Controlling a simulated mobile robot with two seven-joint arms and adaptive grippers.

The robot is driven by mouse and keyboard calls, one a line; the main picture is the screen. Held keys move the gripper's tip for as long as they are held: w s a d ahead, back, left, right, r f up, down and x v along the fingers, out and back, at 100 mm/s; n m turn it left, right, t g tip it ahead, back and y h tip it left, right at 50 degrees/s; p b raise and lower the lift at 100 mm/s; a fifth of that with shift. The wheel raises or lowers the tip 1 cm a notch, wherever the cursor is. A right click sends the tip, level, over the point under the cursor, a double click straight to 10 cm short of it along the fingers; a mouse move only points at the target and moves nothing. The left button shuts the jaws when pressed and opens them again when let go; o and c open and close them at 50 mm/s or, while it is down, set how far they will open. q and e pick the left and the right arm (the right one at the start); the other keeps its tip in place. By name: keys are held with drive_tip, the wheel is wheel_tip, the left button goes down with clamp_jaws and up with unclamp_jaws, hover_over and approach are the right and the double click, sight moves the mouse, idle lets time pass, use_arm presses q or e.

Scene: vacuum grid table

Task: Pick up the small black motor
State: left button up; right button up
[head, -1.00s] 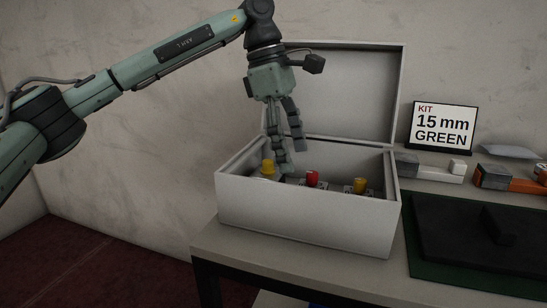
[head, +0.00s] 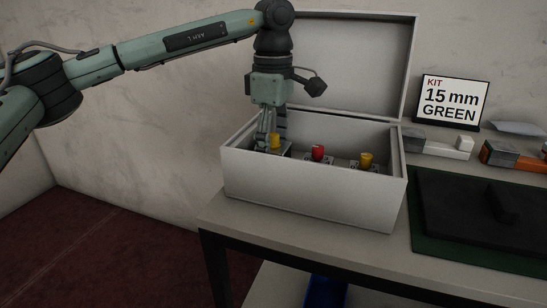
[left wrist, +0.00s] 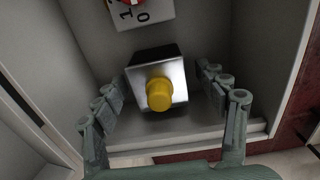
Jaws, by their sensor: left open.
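My left gripper (head: 270,138) is inside the open white case (head: 310,195), pointing down at its left end. In the left wrist view the left gripper (left wrist: 158,90) is open, with a finger on each side of a dark, shiny block (left wrist: 150,70) with a yellow knob (left wrist: 160,94). Gaps show between the fingers and the block. In the head view the yellow knob (head: 277,141) shows beside the fingers. Nothing in view is clearly a small black motor; I cannot tell whether this block is it. My right gripper is not in view.
A red-knobbed unit (head: 318,153) and another yellow-knobbed unit (head: 366,160) stand further right in the case. The raised lid (head: 345,65) is behind. A kit sign (head: 452,102) and a black pad (head: 460,215) are to the right. Case walls surround the gripper closely.

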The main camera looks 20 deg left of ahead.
use_arm(q)
drive_tip(key=shift+c, duration=0.4)
clamp_jaws()
drive_tip(key=shift+r, duration=0.15)
drive_tip(key=shift+r, duration=0.15)
